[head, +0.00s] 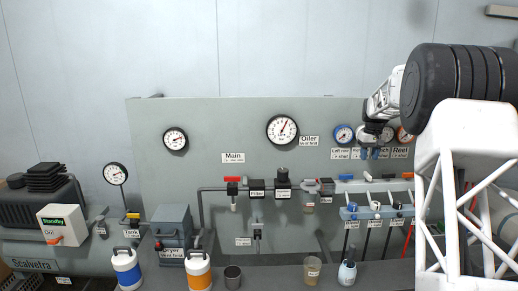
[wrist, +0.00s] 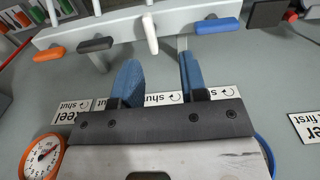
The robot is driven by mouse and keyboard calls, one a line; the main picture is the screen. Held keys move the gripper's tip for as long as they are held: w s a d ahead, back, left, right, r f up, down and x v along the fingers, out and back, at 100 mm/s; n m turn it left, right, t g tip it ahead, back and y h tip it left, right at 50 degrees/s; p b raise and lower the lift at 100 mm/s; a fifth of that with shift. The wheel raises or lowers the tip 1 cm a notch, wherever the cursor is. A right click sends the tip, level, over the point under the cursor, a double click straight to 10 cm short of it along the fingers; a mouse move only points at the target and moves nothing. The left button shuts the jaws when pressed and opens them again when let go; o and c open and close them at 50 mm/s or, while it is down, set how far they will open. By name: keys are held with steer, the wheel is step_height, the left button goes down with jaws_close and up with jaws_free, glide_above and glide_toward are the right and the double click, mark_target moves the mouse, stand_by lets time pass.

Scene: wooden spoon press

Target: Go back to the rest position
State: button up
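My gripper (head: 372,153) is in front of the panel (head: 225,130), just below the small gauges at the right. In the wrist view its two blue fingers (wrist: 160,76) stand apart with nothing between them. Behind them is a white label strip (wrist: 150,99). A row of valve levers lies beyond the fingertips: orange (wrist: 48,53), black (wrist: 95,44), white (wrist: 150,34) and blue (wrist: 216,26). The fingers look apart from these levers. My gripper hides parts of the gauges and labels.
The panel carries a main line with a red lever (head: 233,179), a large gauge (head: 282,129) and hoses below the valves. A blue-white jug (head: 126,268), an orange-white jug (head: 198,270) and cups stand along the front. The wall above the panel is clear.

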steer(key=s+a+r, duration=0.3)
steer(key=s+a, duration=0.4)
steer(key=s, duration=0.3)
steer(key=s+a+r+t, duration=0.1)
steer(key=s+a+r, duration=0.2)
steer(key=s+a, duration=0.55)
steer(key=s+a+r, duration=0.3)
steer(key=s+a, duration=0.1)
steer(key=s, duration=0.8)
steer(key=s+a+f, duration=0.3)
steer(key=s, duration=0.7)
steer(key=s+a+f+t, duration=0.1)
steer(key=s+a+f, duration=0.2)
steer(key=s, duration=0.8)
steer(key=s+a+f, duration=0.3)
steer(key=s+f, duration=0.1)
steer(key=s, duration=0.7)
steer(key=shift+s+f+t, duration=0.2)
steer(key=shift+f+t, duration=0.05)
steer(key=shift+t, duration=0.05)
